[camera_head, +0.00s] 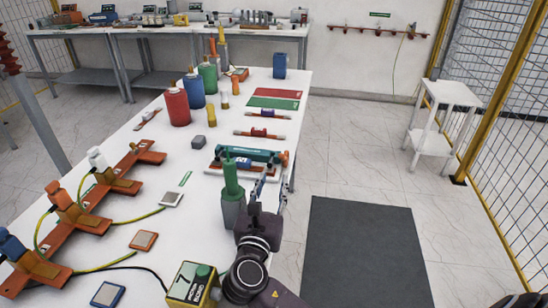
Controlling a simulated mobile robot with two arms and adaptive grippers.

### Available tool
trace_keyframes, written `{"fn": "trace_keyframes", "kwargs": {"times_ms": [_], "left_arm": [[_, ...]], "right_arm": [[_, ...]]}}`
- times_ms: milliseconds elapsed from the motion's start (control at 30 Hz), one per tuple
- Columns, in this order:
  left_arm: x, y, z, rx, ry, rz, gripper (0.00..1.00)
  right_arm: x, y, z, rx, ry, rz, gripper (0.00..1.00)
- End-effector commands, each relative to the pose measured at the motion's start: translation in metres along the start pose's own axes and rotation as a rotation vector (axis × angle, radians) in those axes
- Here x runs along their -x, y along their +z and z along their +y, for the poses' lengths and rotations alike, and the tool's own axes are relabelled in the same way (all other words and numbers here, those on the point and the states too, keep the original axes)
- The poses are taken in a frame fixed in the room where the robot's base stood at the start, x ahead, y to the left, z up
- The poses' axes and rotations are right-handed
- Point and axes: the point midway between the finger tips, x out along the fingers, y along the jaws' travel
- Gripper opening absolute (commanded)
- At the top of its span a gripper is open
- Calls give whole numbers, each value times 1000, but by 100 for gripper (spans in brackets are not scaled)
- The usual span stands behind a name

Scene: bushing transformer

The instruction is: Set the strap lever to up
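My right gripper (271,187) is just in front of the cradle's right end, by the table edge. Its fingers look apart with nothing visible between them; contact with the cradle cannot be told. My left gripper is not in view.
A grey post with a green top (232,183) stands close left of my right gripper. A yellow box (187,284) is at the front. Red, blue and green cylinders (177,107) stand farther back. Orange rails with cables (85,217) lie left. Floor around the dark mat (365,250) is clear.

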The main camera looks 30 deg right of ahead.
Motion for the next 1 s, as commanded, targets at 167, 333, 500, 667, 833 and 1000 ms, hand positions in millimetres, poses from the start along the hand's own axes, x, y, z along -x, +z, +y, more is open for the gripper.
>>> {"fn": "trace_keyframes", "kwargs": {"times_ms": [167,333,500,667,833,1000], "left_arm": [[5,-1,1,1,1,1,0],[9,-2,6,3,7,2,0],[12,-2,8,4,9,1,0],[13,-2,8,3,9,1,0],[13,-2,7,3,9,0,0],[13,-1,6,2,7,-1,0]], "right_arm": [[-30,3,-1,-1,-2,-3,32],[-65,2,-1,-1,-4,-2,32],[-94,1,-1,-2,-2,0,32],[-110,0,-1,-1,-1,1,32],[-115,0,-1,-3,-1,1,32],[-115,0,-1,-3,-1,2,32]]}}
